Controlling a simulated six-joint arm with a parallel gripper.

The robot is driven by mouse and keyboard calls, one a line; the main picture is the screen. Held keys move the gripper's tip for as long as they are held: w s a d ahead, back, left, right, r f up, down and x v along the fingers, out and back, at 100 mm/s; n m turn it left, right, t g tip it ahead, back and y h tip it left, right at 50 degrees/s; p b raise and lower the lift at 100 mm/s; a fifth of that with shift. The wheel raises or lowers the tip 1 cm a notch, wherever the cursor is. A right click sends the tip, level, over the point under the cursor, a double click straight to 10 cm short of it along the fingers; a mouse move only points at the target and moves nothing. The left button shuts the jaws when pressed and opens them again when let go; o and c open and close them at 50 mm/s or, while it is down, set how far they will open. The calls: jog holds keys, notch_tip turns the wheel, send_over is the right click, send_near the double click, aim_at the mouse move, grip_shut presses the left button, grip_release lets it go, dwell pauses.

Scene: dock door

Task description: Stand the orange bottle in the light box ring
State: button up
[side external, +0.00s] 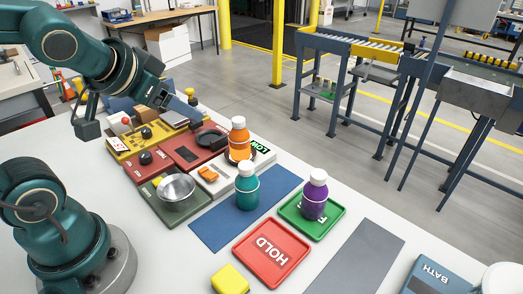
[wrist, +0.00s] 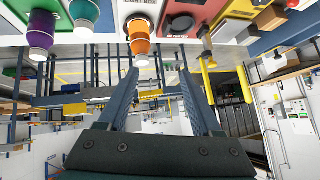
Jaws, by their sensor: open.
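The orange bottle (side external: 238,138) with a white cap stands upright on the white light box (side external: 264,157). A dark round shape shows around its base, likely the ring, but the teal bottle partly covers it and I cannot tell how the base is seated. In the wrist view the orange bottle (wrist: 139,36) appears upside down at the top, beside the light box label. My gripper (side external: 188,110) is open and empty, held above the panels to the left of the bottle and apart from it. Its two fingers also show in the wrist view (wrist: 143,78).
A teal bottle (side external: 247,187) stands on the blue mat (side external: 215,228). A purple bottle (side external: 314,195) stands on the green tray (side external: 295,219). A red HOLD tray (side external: 271,254), yellow block (side external: 230,279) and metal bowl (side external: 176,187) are nearby. The grey strip (side external: 358,262) is clear.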

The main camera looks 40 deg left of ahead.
jog(key=s+d+f+m+g+h, duration=0.1)
jog(key=s+d+f+g+h, duration=0.2)
jog(key=s+d, duration=0.4)
jog(key=shift+s, duration=0.5)
